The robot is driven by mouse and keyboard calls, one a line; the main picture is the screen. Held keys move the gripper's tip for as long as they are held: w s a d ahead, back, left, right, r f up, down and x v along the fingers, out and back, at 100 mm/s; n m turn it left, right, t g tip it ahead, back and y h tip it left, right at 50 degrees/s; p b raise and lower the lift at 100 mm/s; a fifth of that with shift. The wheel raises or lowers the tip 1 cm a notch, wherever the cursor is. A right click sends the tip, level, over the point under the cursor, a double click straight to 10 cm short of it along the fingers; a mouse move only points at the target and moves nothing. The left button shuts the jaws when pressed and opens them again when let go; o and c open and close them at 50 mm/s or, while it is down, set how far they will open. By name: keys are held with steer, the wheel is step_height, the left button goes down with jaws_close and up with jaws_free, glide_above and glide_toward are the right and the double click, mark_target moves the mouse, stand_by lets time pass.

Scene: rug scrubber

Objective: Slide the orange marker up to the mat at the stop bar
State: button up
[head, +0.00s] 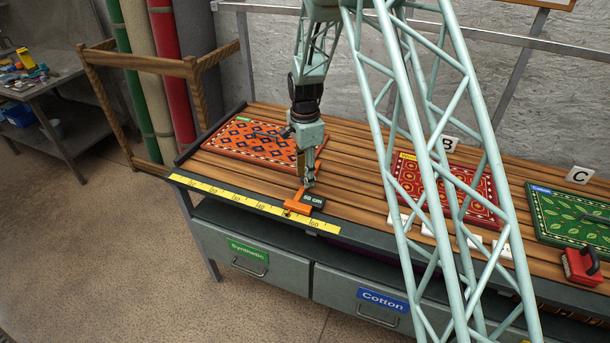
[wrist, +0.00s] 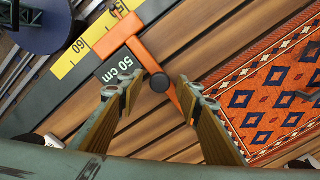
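The orange marker (head: 297,207) lies across the yellow ruler at the table's front edge, with a black "50 cm" plate (head: 314,199) beside it. In the wrist view, the marker (wrist: 139,50) has a black knob on its arm. The orange patterned mat (head: 235,139) lies flat at the table's left end, near a dark bar (head: 183,158); the mat also shows in the wrist view (wrist: 270,90). Bare wood separates the marker from the mat. My gripper (head: 308,184) is low over the marker. Its fingers (wrist: 150,94) are apart, one on each side of the marker's arm; contact is unclear.
The yellow ruler (head: 240,201) runs along the front edge. Bare slats lie left of my gripper.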

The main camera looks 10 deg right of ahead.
steer(key=shift+r, duration=0.1)
step_height(320, 180, up, 12)
stand_by(0.8)
steer(key=shift+r+p, duration=0.2)
steer(key=shift+p, duration=0.95)
